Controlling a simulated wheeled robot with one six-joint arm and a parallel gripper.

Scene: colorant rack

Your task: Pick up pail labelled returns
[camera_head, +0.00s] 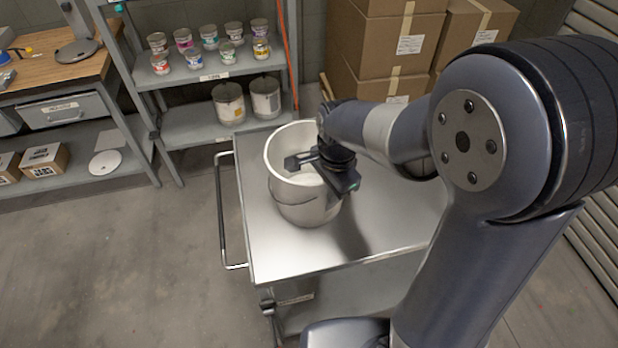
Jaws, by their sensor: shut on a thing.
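A pale grey-white pail (305,208) is upright over the left part of a metal cart top (385,225). Its wire handle hangs down along its near side. No label shows on the side I can see. My gripper (322,170) comes in from the right, over the pail's mouth, and is shut on the pail at its upper right part. The wrist hides that part of the rim and the exact contact. I cannot tell whether the pail's base touches the cart.
The cart has a push handle (222,215) on its left. A grey shelf (195,75) behind holds several small cans and two larger tins (229,103). Cardboard boxes (385,45) are stacked behind the cart. A wooden bench (50,65) stands far left. The cart's right part is clear.

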